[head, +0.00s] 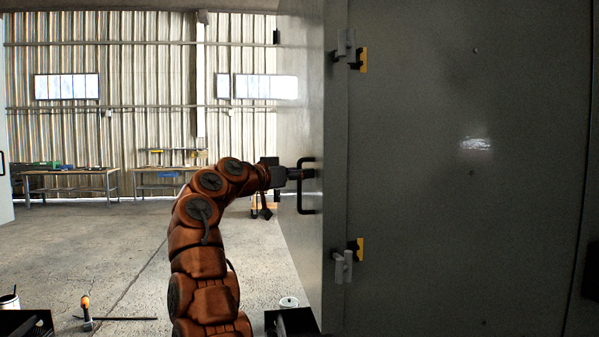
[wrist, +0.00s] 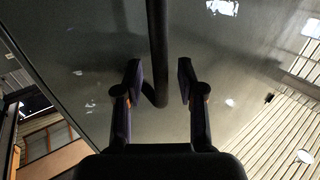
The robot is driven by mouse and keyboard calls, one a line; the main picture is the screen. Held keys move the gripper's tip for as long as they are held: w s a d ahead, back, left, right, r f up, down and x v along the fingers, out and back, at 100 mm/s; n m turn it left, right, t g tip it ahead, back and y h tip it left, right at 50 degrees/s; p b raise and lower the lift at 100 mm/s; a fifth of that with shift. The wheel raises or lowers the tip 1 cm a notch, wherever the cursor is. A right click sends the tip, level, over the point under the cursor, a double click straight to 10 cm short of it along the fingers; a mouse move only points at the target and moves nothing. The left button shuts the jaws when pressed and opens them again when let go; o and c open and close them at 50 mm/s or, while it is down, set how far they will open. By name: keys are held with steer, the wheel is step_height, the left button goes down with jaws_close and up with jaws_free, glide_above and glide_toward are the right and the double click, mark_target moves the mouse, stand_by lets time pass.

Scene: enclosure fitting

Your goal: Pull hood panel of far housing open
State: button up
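A grey panel (head: 297,90) with a black bar handle (head: 304,208) stands on the left side of a large grey housing (head: 470,230). My gripper (head: 307,174) reaches the handle from the left, about level with its upper part. In the wrist view my gripper (wrist: 159,82) is open, with one finger on each side of the handle bar (wrist: 157,40). Gaps show between the bar and both fingers. I cannot tell whether the panel is ajar.
Yellow-and-grey hinges or latches (head: 357,58) sit along the housing's edge. Another pale panel (head: 5,130) with a black handle shows at the far left. Workbenches (head: 70,172) stand by the back wall. A bucket (head: 9,300) and a tool (head: 87,312) are low left. The middle floor is clear.

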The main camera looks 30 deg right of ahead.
steer(key=shift+c, duration=0.3)
jaws_close()
stand_by(0.4)
